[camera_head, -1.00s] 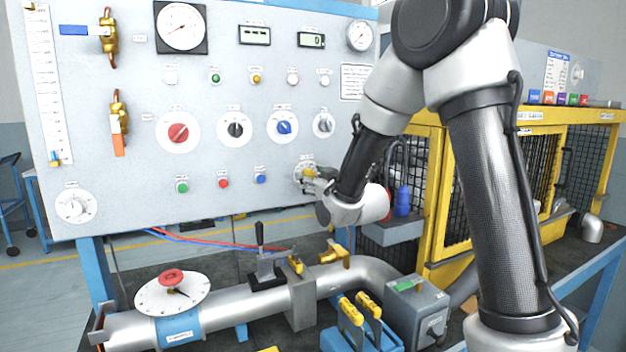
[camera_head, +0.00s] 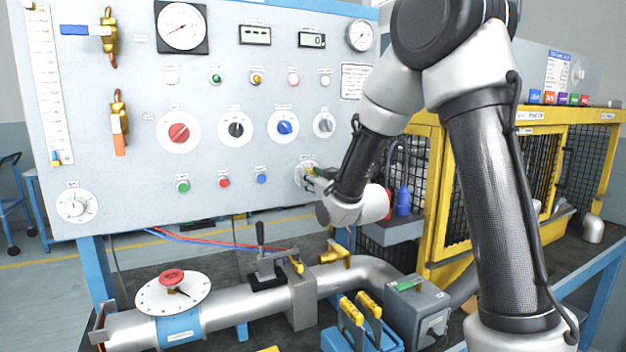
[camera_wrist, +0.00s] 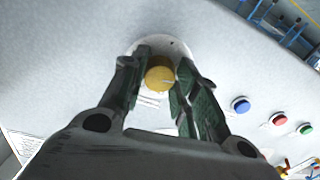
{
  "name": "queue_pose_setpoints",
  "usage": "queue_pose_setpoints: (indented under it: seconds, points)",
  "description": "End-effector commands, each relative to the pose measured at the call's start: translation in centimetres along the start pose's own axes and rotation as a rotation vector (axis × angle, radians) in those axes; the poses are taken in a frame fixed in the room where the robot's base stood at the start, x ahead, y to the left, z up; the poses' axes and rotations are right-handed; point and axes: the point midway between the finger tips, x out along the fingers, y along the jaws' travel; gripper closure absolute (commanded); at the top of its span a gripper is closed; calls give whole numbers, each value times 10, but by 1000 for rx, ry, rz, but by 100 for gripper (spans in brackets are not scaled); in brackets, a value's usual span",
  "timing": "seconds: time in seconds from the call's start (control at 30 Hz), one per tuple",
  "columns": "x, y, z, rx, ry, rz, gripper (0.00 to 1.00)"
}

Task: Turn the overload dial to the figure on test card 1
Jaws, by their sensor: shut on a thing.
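A small dial with a yellow knob (camera_head: 309,171) sits on a white round plate at the lower right of the grey panel. Its label is too small to read, so I cannot confirm it is the overload dial. My gripper (camera_head: 312,178) reaches it from the right and partly covers it. In the wrist view the yellow knob (camera_wrist: 160,74) sits between the two dark fingers of my gripper (camera_wrist: 161,80), which are shut on it. The dial's figures are unreadable. A printed white card (camera_head: 354,82) is on the panel at upper right; its text is unreadable.
Other knobs in red (camera_head: 179,132), black (camera_head: 236,129) and blue (camera_head: 284,127) are on the panel. A blue push button (camera_wrist: 240,104) is the nearest control in the wrist view. Below are a pipe (camera_head: 250,305) with levers and a yellow mesh cage (camera_head: 470,190) at right.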

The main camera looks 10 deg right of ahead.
Motion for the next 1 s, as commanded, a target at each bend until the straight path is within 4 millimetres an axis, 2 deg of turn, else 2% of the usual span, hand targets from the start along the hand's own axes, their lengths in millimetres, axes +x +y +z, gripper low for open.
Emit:
queue_pose_setpoints:
  seconds: [1.0]
  points:
    - [0,-3,0,923,45,10,94]
